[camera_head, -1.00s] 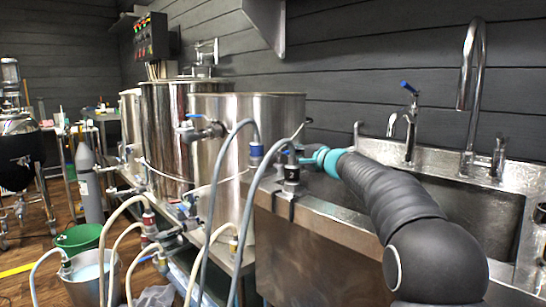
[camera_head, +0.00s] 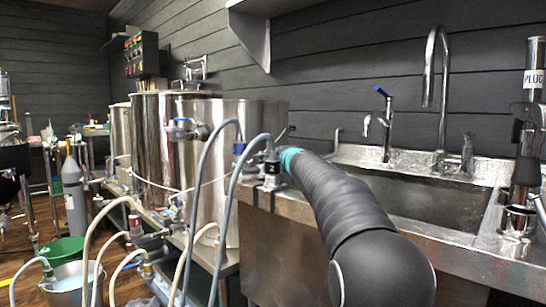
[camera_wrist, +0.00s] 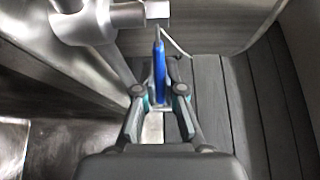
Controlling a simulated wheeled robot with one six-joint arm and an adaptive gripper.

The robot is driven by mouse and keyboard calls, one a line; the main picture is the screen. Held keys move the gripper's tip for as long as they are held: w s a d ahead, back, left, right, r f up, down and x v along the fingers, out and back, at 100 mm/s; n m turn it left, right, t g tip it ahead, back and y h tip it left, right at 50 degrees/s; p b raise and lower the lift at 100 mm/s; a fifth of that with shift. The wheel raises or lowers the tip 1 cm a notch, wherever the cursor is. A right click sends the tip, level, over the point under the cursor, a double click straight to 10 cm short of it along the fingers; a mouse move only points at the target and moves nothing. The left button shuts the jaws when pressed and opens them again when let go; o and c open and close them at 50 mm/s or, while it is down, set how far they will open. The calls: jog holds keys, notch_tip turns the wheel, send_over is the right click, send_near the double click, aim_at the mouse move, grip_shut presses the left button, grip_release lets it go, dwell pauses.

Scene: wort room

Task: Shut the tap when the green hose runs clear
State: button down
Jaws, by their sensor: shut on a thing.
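My gripper (camera_wrist: 160,100) is shut on a blue lever handle (camera_wrist: 158,66) in the wrist view, one finger on each side of it. The handle sits at a steel tap body and pipe (camera_wrist: 98,22). In the head view my arm's teal wrist end (camera_head: 290,158) is by the black and steel hose fittings (camera_head: 271,165) at the counter's left end; the fingers are hidden there. Several grey and cream hoses (camera_head: 208,165) arch down from this area. No hose reads clearly as green, and I cannot see what runs out of any.
A steel sink (camera_head: 430,200) with a tall faucet (camera_head: 430,70) and a blue-handled tap (camera_head: 385,110) lies right of my arm. Steel kettles (camera_head: 205,150) stand left. A pail of pale liquid (camera_head: 65,285) and a green bucket (camera_head: 62,250) stand on the floor.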

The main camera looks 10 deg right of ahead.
jog(key=shift+f, duration=0.1)
jog(key=c, duration=1.3)
grip_release()
jog(key=shift+o, duration=0.2)
jog(key=shift+r, duration=0.2)
